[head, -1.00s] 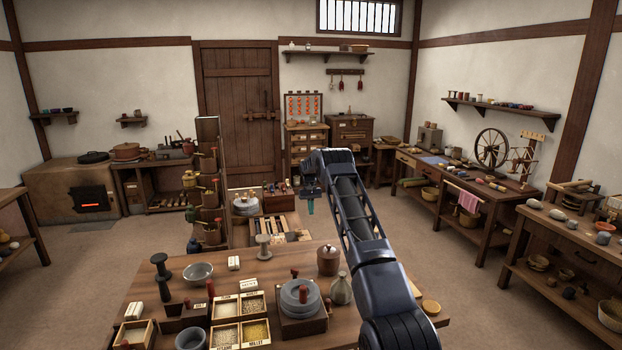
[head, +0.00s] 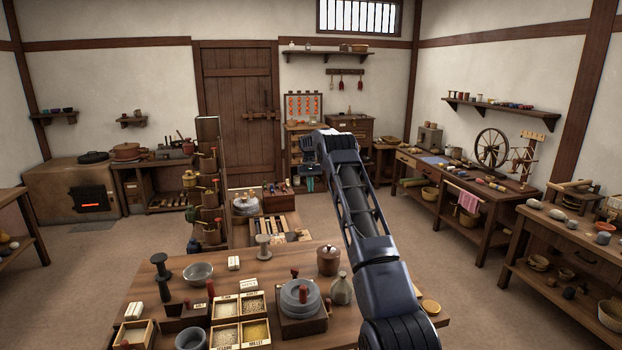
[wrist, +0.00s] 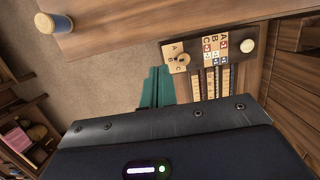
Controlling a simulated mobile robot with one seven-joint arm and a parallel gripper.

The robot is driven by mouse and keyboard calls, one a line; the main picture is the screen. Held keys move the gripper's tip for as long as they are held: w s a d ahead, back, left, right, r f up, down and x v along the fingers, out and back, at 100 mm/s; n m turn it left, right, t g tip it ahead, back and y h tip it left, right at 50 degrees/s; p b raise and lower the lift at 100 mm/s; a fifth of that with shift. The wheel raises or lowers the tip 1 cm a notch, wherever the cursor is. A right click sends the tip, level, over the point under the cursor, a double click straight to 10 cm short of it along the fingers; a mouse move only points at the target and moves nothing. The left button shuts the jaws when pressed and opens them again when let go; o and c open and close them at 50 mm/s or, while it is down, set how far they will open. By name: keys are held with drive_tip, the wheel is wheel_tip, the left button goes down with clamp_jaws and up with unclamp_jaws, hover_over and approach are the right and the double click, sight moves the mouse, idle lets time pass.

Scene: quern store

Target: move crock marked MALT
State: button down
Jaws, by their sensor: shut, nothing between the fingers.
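I cannot read the word MALT on any vessel in either view. A brown lidded crock (head: 328,261) stands upright on the near table, with no legible mark. My gripper (wrist: 158,72) shows in the wrist view as two teal fingers, closed together and empty. In the head view my gripper (head: 309,184) is small and far out, partly hidden behind my arm, beyond the near table and before the back-wall furniture. A blue cylinder with a pale top (wrist: 55,23) is at the upper left of the wrist view; no marking on it is readable.
A lettered board (wrist: 218,45) lies right of my fingers in the wrist view. Open floor (head: 420,225) lies right of my arm.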

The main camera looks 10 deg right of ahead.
sight(337, 248)
drive_tip(key=s+r, duration=0.3)
drive_tip(key=r, duration=0.3)
drive_tip(key=s+d+f+m+t+y, duration=0.1)
drive_tip(key=s+d+f+t+y, duration=0.1)
drive_tip(key=s+d+f+y, duration=0.3)
drive_tip(key=s+d+f+m+t+y, duration=0.1)
drive_tip(key=s+d+f+t+y, duration=0.1)
drive_tip(key=s+d+f+y, duration=0.3)
drive_tip(key=s+d+f+m+t+y, duration=0.1)
drive_tip(key=s+d+f+t+y, duration=0.2)
drive_tip(key=s+f, duration=0.7)
drive_tip(key=shift+s+d+f+y, duration=0.1)
drive_tip(key=shift+d+f+y, duration=0.2)
drive_tip(key=shift+f+y, duration=0.55)
drive_tip(key=shift+s+d+f+y, duration=0.1)
drive_tip(key=shift+d+f+y, duration=0.35)
drive_tip(key=shift+f, duration=0.7)
drive_tip(key=shift+s+d+f+y, duration=0.1)
drive_tip(key=shift+d+f+y, duration=0.1)
drive_tip(key=shift+f+y, duration=0.65)
drive_tip(key=shift+s+d+f+m+t, duration=0.2)
drive_tip(key=shift+d+f+m+t, duration=0.1)
drive_tip(key=shift+m+t, duration=0.15)
drive_tip(key=x, duration=0.9)
drive_tip(key=shift+w+a, duration=0.2)
drive_tip(key=shift+a, duration=0.15)
drive_tip(key=shift+s+f, duration=0.1)
drive_tip(key=shift+s, duration=1.9)
